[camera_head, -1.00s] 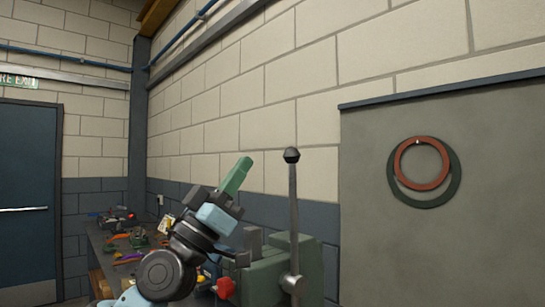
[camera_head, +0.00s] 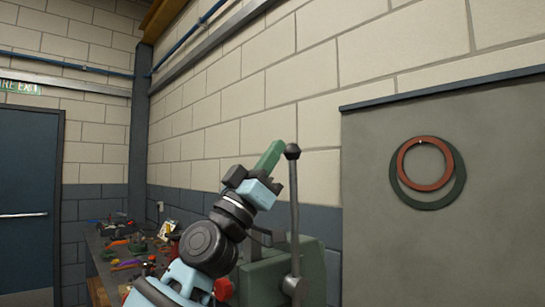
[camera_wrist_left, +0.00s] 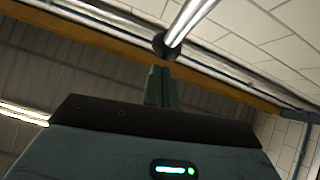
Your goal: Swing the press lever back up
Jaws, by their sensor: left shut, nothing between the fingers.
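The press lever (camera_head: 294,215) is a grey rod with a black ball knob (camera_head: 292,151) on top. It stands nearly upright on the right side of the green press (camera_head: 262,275). My left gripper (camera_head: 272,152) has green fingers, shut and empty, with the tips just left of the knob in the head view. Whether they touch the knob cannot be told. In the left wrist view the shut fingers (camera_wrist_left: 160,85) point toward the knob (camera_wrist_left: 165,45) and the shiny rod (camera_wrist_left: 190,20). My arm hides part of the press. My right gripper is not in view.
A workbench (camera_head: 98,262) with several tools and coloured parts runs along the wall at left. A red knob (camera_head: 223,289) sits at the press's left side. A grey panel (camera_head: 440,250) with two hanging rings is at right.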

